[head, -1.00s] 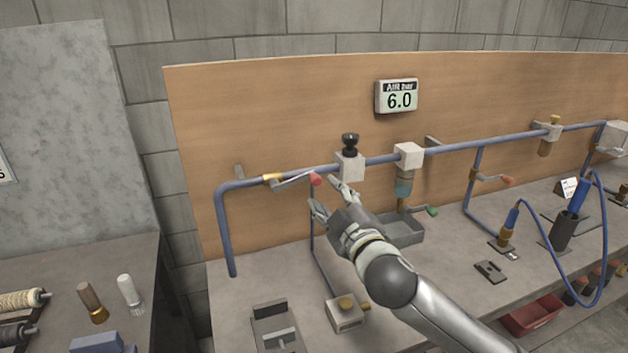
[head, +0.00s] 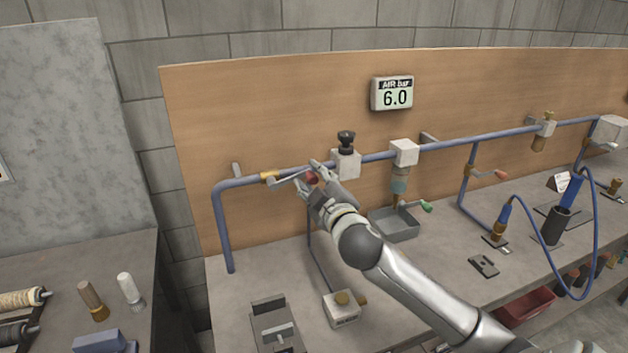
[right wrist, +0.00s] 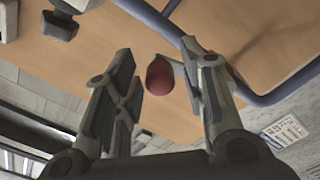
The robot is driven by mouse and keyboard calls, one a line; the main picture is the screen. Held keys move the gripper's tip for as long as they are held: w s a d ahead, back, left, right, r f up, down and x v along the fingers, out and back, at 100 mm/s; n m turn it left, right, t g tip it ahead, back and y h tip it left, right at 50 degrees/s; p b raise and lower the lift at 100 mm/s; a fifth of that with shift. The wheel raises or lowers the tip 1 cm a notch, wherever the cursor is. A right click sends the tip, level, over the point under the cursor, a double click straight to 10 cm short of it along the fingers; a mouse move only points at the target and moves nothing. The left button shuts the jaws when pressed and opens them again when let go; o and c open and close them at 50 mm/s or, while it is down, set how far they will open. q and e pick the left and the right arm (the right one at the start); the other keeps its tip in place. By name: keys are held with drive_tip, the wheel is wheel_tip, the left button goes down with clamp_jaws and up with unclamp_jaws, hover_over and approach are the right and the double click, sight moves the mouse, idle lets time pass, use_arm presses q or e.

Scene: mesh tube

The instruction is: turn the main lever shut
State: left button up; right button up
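The main lever is a grey handle with a red knob (head: 311,178) on the brass valve (head: 269,176) at the left end of the blue pipe. It lies along the pipe, pointing right. My right gripper (head: 309,178) is at the knob, with its fingers on either side of it. In the right wrist view the red knob (right wrist: 160,75) sits between the two open fingers (right wrist: 160,85), with gaps showing beside it. My left gripper is not in view.
The gauge (head: 392,93) on the wooden board reads 6.0. A white regulator block with a black knob (head: 346,140) sits on the pipe just right of my gripper. A filter (head: 402,165) and a grey tray (head: 396,223) are further right.

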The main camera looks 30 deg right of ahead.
clamp_jaws()
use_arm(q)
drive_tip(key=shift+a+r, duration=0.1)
use_arm(e)
drive_tip(key=shift+r, duration=0.1)
idle(0.4)
